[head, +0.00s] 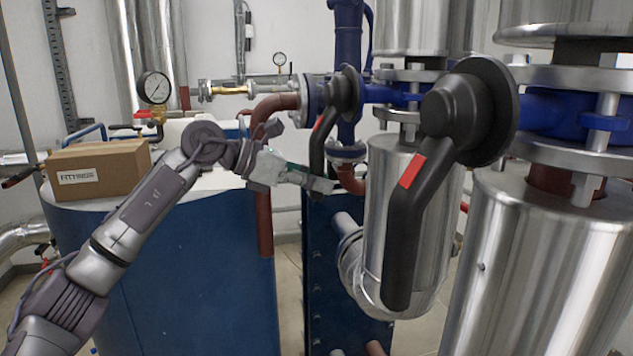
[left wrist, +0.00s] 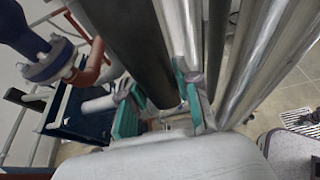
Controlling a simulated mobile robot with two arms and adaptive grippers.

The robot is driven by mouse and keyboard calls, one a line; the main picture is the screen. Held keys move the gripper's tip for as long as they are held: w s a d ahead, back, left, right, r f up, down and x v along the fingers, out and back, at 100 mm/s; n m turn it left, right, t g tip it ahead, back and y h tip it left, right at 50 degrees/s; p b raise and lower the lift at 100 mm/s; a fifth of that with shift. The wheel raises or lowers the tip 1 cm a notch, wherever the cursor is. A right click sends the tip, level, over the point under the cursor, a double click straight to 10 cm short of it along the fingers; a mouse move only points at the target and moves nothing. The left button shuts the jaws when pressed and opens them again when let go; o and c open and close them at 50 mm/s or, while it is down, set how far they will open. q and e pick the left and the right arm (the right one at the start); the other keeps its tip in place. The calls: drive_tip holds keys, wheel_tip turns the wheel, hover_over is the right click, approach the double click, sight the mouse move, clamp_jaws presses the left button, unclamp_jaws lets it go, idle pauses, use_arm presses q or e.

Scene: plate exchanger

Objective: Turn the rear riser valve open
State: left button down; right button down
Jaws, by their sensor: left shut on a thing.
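The rear riser valve has a black hub (head: 345,90) and a long black lever (head: 317,150) with a red mark, in the middle of the head view. The lever hangs down, almost upright. My left gripper (head: 316,182) comes in from the left and is shut on the lever near its lower end. In the left wrist view the dark lever (left wrist: 140,45) runs down between the teal finger pads (left wrist: 158,112). The lever's lower tip is partly hidden by the fingers. My right gripper is in neither view.
A nearer valve with a larger black lever (head: 405,230) hangs to the right, in front of silver pipe cladding (head: 375,265). A cardboard box (head: 98,168) sits on the blue tank (head: 195,270) at left. A red-brown pipe (head: 264,215) stands just left of the gripper.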

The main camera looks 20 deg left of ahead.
use_arm(q)
drive_tip(key=shift+w+a, duration=0.1)
drive_tip(key=c, duration=1.1)
unclamp_jaws()
drive_tip(key=o, duration=0.3)
drive_tip(key=shift+w, duration=0.1)
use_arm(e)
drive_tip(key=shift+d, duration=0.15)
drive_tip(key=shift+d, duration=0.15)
use_arm(q)
drive_tip(key=v, duration=1.2)
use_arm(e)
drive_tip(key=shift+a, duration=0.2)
use_arm(q)
drive_tip(key=shift+f, duration=0.1)
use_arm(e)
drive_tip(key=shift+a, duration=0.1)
